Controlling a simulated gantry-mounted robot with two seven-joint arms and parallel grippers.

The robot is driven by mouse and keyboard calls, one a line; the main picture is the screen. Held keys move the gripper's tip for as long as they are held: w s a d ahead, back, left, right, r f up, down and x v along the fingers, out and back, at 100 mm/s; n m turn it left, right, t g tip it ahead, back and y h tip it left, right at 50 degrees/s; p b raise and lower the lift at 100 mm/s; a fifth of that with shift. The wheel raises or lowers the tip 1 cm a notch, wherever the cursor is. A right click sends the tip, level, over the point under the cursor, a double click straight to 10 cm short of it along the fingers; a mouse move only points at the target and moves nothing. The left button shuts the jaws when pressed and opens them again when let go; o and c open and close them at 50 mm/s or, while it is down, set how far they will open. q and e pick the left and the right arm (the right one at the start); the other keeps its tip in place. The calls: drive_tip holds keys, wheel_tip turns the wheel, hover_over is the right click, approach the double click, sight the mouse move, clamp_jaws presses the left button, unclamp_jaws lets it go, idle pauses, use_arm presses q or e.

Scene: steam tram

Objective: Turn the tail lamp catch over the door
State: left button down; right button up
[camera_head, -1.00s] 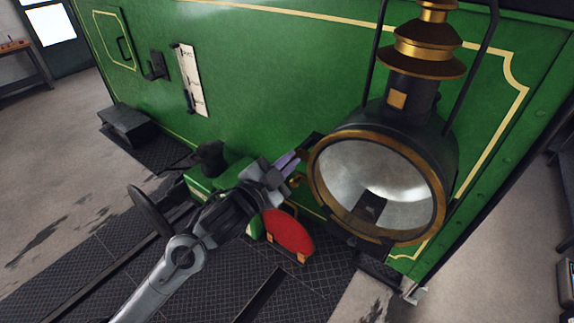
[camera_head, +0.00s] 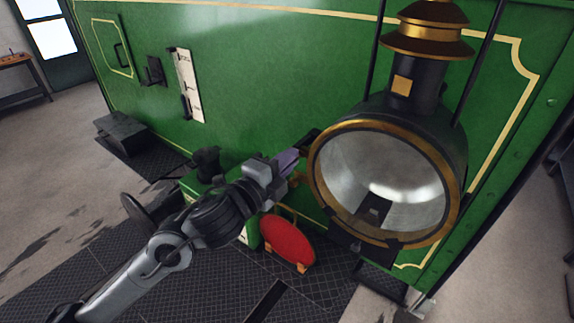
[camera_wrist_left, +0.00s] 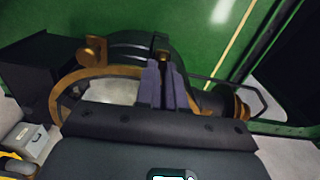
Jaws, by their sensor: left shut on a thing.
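The tail lamp (camera_head: 428,125) is a large black lamp with a brass-banded chimney, on the green tram end. Its round glass door (camera_head: 375,185) has a brass rim and looks closed against the body. My left gripper (camera_head: 297,160) is at the lamp's left side, beside the rim. In the left wrist view its purple fingers (camera_wrist_left: 162,82) are shut on a small brass piece, apparently the catch (camera_wrist_left: 163,57), mostly hidden between the fingertips. How far the catch is turned cannot be told. Another brass tab (camera_wrist_left: 92,49) stands left of the fingers. My right gripper is out of view.
A red disc (camera_head: 288,242) stands below the lamp. A green box (camera_head: 212,180) with a black fitting lies behind my left arm. A white gauge plate (camera_head: 190,85) is on the tram wall. Open floor (camera_head: 60,180) lies to the left.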

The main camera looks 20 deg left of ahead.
use_arm(q)
drive_tip(key=shift+m, duration=0.4)
drive_tip(key=c, duration=1.2)
unclamp_jaws()
drive_tip(key=shift+c, duration=0.2)
drive_tip(key=v, duration=1.1)
drive_tip(key=shift+b, duration=0.4)
